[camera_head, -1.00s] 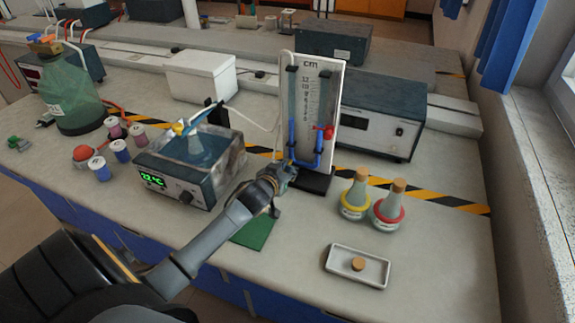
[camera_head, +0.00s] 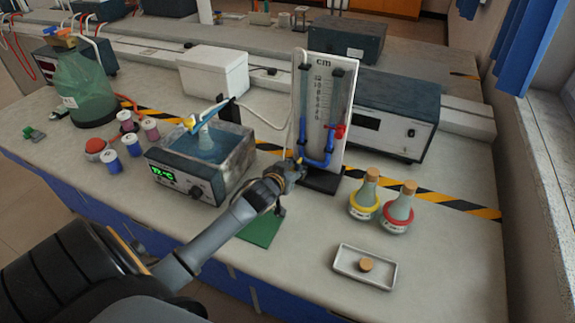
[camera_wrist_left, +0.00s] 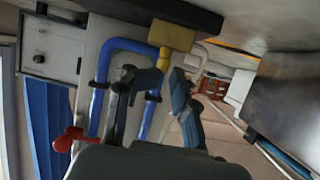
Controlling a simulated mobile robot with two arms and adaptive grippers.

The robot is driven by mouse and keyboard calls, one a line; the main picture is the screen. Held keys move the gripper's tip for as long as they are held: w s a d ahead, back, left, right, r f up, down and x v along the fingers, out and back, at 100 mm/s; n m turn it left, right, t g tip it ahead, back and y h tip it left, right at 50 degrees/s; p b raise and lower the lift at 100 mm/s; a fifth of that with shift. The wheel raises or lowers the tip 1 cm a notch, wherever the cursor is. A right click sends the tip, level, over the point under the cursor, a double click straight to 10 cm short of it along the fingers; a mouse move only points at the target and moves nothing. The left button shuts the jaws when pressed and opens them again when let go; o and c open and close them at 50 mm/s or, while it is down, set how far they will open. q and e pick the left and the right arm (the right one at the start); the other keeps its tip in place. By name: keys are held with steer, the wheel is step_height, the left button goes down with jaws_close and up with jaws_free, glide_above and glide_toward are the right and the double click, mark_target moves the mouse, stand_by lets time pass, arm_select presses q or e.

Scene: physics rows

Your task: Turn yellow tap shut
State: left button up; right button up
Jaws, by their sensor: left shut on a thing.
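The yellow tap (camera_wrist_left: 172,36) shows in the left wrist view as a yellow block on a short stem, beside the blue tubing (camera_wrist_left: 128,45) of the manometer. My left gripper (camera_wrist_left: 153,78) has a finger on either side of the stem and is shut on the tap. In the head view my left gripper (camera_head: 290,172) is at the lower left of the upright manometer board (camera_head: 314,110) and mostly hides the tap. My right gripper is not in view.
A red tap (camera_head: 339,131) sits on the manometer's right tube. Two stoppered flasks (camera_head: 364,197) (camera_head: 398,211) and a white tray (camera_head: 348,262) stand to the right. A water bath (camera_head: 205,180) is to the left. A green mat (camera_head: 262,231) lies under my forearm.

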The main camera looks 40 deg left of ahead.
arm_select(q)
steer(key=v, duration=1.1)
